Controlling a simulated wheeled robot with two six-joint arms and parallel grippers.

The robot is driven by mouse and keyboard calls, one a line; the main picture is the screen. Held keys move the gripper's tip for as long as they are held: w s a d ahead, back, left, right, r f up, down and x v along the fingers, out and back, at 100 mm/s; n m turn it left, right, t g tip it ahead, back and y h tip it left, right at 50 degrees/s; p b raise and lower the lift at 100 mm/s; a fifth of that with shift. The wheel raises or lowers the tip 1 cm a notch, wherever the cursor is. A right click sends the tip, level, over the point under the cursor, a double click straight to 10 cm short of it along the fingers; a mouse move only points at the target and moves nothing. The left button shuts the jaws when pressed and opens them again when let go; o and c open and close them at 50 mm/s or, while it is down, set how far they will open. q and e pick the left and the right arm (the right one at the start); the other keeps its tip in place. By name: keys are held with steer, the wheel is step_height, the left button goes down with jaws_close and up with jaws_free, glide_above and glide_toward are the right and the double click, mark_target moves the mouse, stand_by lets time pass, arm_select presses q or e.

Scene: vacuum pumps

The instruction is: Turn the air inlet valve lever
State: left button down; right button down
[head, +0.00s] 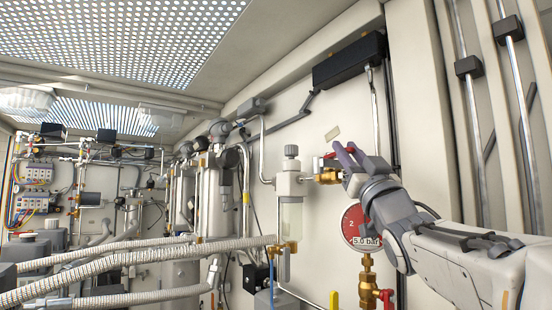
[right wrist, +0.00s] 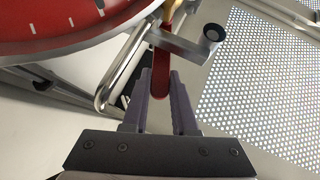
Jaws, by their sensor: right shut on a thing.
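The air inlet valve (head: 327,176) is a brass body on the pipe beside the clear filter bowl (head: 290,215). Its red lever (head: 330,155) shows in the head view just left of my right gripper's fingers. My right gripper (head: 345,149) reaches in from the right with its purple-grey fingers at the lever. In the right wrist view the red lever (right wrist: 161,80) lies between the two fingers (right wrist: 160,88), and the gripper is shut on it. The fingers partly hide the lever in the head view. My left gripper is out of view.
A red round gauge marked 5.0 bar (head: 361,226) sits just below my right wrist; its red face (right wrist: 60,22) is close in the right wrist view. A red-handled brass valve (head: 370,293) is below. Ribbed hoses (head: 140,262) cross the lower left.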

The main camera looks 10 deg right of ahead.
steer(key=c, duration=0.7)
jaws_free()
steer(key=shift+r, duration=0.1)
steer(key=shift+o, duration=0.2)
steer(key=shift+s, duration=0.1)
steer(key=shift+s+f+b, duration=0.2)
steer(key=shift+f+b, duration=0.2)
steer(key=shift+b, duration=0.1)
steer(key=shift+s+f+b, duration=0.35)
steer(key=shift+s+b, duration=0.1)
steer(key=b+v, duration=0.6)
steer(key=b, duration=0.7)
